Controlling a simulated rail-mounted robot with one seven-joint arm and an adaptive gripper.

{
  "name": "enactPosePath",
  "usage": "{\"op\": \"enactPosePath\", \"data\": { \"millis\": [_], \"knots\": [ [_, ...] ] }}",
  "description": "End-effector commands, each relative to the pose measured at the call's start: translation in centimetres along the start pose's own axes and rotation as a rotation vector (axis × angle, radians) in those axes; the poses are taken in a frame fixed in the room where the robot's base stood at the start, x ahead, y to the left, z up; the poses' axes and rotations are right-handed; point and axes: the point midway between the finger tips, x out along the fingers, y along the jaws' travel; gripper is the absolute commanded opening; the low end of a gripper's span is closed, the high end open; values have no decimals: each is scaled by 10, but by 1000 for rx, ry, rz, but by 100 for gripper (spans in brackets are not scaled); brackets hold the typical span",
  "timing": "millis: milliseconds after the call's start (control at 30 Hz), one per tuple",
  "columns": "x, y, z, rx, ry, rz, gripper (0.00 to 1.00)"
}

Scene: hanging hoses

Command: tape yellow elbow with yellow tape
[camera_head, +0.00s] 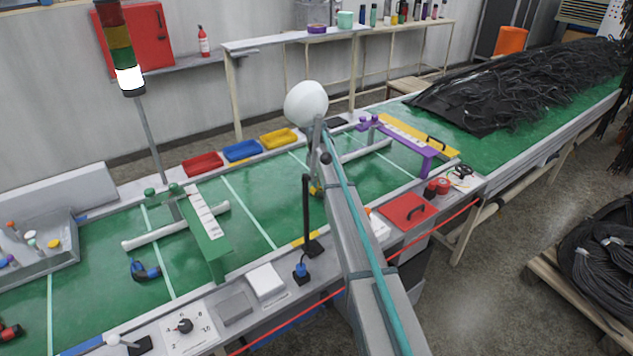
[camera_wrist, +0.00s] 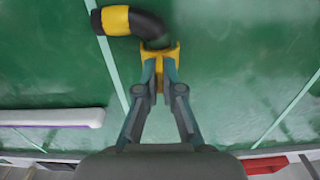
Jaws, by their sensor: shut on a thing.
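The yellow elbow (camera_wrist: 117,20) is a bent black tube with a yellow band at its left end and a yellow part at its lower end. It is at the top of the wrist view, over the green table. My gripper (camera_wrist: 160,68) is shut on its lower yellow end. In the head view a bit of the yellow elbow (camera_head: 316,189) shows beside my arm, which hides most of it and my gripper. I cannot make out a roll of yellow tape. I cannot tell whether the elbow touches the table.
A green stand (camera_head: 208,232) with a white tube is at left and a purple stand (camera_head: 428,160) at right. A black post (camera_head: 306,215) stands close left of my arm. A blue elbow (camera_head: 145,272) lies on the table. Red rolls (camera_head: 437,187) sit at the front edge.

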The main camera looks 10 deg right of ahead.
Motion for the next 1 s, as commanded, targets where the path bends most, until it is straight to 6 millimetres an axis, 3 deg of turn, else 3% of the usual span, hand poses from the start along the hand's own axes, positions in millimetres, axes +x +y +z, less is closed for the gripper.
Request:
{"op": "enactPosePath", "data": {
  "millis": [1000],
  "knots": [
    [14,0,0,0,0,0,0]
  ]
}}
